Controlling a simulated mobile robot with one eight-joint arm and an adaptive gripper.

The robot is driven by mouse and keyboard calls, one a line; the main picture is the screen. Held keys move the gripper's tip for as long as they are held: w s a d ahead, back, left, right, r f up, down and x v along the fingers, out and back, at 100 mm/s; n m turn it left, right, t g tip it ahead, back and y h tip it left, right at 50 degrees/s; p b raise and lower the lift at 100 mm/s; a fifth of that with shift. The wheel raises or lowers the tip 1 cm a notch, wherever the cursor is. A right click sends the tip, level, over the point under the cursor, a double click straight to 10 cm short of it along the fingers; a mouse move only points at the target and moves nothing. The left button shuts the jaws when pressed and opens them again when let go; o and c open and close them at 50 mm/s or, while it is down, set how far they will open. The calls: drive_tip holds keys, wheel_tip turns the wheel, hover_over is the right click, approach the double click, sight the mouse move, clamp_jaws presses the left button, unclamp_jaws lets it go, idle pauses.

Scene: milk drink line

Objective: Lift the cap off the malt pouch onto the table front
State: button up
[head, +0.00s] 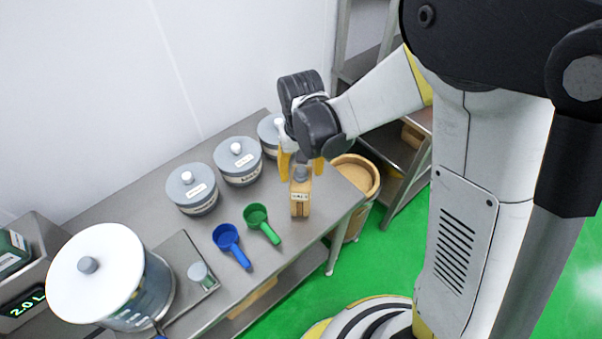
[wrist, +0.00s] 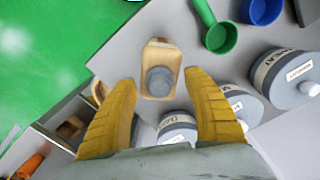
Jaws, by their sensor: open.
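The malt pouch (head: 300,200) is a small tan pack with a label, standing upright near the right end of the metal table (head: 323,218). Its grey round cap (head: 301,174) sits on its top. In the wrist view the pouch (wrist: 158,90) shows from above, with the cap (wrist: 160,81) lying ahead of and between the yellow fingers. My gripper (head: 302,168) is open, its two yellow fingers spread on either side above the pouch. The gripper (wrist: 158,88) holds nothing. I cannot tell the exact height of the fingertips over the cap.
Several grey lidded canisters (head: 192,190) stand along the table's back, one close behind my gripper. A green scoop (head: 258,220) and a blue scoop (head: 229,242) lie left of the pouch. A white-lidded pot (head: 95,270) stands at the left. Bare table lies around the pouch's front.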

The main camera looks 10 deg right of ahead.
drive_tip(key=c, duration=0.9)
drive_tip(key=shift+r, duration=0.1)
